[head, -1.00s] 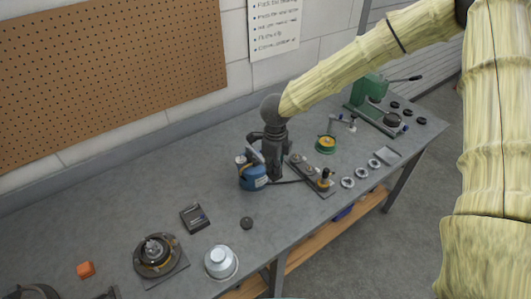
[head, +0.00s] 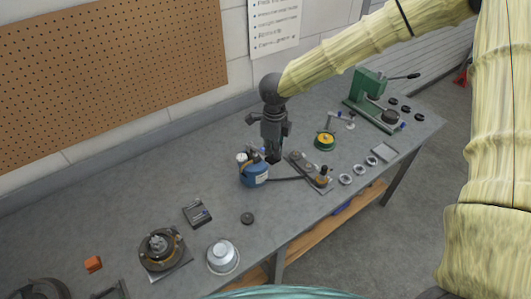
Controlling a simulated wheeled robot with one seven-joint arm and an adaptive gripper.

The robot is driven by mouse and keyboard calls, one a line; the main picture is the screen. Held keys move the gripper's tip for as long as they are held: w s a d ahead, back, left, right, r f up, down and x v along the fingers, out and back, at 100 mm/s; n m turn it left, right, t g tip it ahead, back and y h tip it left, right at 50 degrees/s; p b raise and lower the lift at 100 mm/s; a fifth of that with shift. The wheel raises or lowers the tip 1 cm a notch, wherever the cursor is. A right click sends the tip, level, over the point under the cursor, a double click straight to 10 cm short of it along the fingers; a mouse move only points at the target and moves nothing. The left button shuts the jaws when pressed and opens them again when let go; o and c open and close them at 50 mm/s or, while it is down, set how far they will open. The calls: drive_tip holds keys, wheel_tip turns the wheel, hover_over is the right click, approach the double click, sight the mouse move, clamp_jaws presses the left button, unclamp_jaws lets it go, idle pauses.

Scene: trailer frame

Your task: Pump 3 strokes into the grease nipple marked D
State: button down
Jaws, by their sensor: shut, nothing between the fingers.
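A blue grease pump (head: 255,176) with a light cap stands on the grey workbench. A dark hose (head: 288,179) runs from it to the right, towards a dark plate (head: 309,172) with several fittings on it. The letters at the fittings are too small to read, so I cannot tell which nipple is D. My gripper (head: 273,159) points down, shut and empty, just right of the pump's top and left of the plate. It partly hides the pump's upper right side, and I cannot tell whether it touches the pump lever.
Right of the plate are several metal rings (head: 359,168), a tray (head: 384,151), a yellow-green round part (head: 325,141) and a green press (head: 371,87). The back-left bench is clear.

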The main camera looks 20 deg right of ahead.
drive_tip(key=shift+w+a+r, duration=0.1)
drive_tip(key=shift+r, duration=2)
